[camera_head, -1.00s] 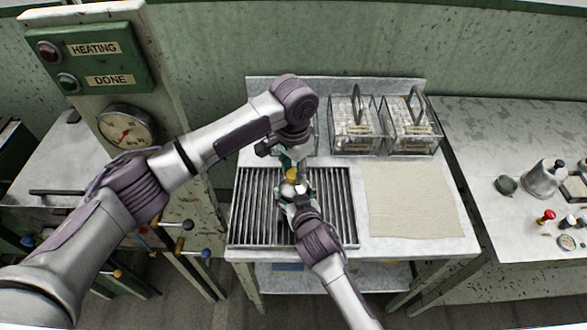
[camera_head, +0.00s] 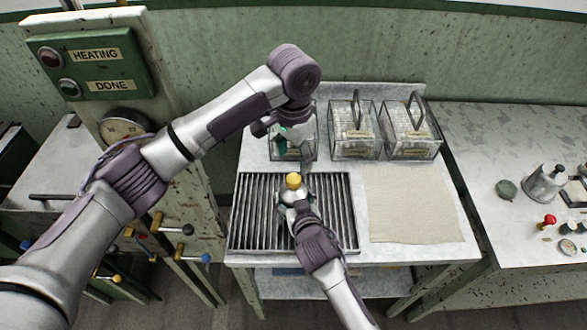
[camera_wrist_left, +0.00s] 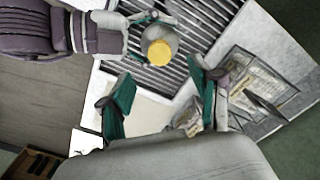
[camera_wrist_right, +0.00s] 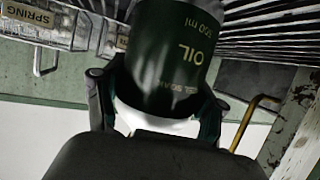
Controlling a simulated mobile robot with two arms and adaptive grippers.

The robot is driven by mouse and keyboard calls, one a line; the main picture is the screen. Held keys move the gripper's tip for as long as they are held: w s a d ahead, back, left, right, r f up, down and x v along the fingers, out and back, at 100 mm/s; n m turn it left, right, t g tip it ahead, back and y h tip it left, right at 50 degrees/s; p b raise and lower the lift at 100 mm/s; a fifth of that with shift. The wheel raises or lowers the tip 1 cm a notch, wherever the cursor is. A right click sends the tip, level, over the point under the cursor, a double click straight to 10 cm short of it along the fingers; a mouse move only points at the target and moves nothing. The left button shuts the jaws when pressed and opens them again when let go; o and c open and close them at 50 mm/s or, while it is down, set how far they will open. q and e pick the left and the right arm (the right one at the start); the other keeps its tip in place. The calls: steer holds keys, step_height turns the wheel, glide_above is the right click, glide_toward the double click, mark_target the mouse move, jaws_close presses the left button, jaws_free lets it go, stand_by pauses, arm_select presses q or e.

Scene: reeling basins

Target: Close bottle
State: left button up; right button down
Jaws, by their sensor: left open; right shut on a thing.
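A dark bottle labelled OIL (camera_wrist_right: 178,55) is held in my right gripper (camera_wrist_right: 155,112) over the slatted rack. Its yellow cap (camera_head: 293,180) sits at the bottle's top; whether it is fully tight I cannot tell. The cap also shows in the left wrist view (camera_wrist_left: 160,53). My right gripper (camera_head: 293,198) is shut on the bottle, which it mostly hides in the head view. My left gripper (camera_head: 284,140) is open and empty, above and behind the cap and apart from it. Its spread fingers (camera_wrist_left: 162,97) show in the left wrist view.
The slatted metal rack (camera_head: 250,210) lies under the bottle. A cream cloth (camera_head: 410,203) lies flat to its right. Glass baskets (camera_head: 352,150) stand along the back. A side table (camera_head: 500,135) at right holds a metal pot (camera_head: 543,180) and small items.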

arm_select(q)
step_height(320, 180, up, 5)
steer(key=shift+r, duration=0.15)
arm_select(e)
jaws_free()
stand_by(0.4)
steer(key=v, duration=1.2)
steer(key=shift+r, duration=0.1)
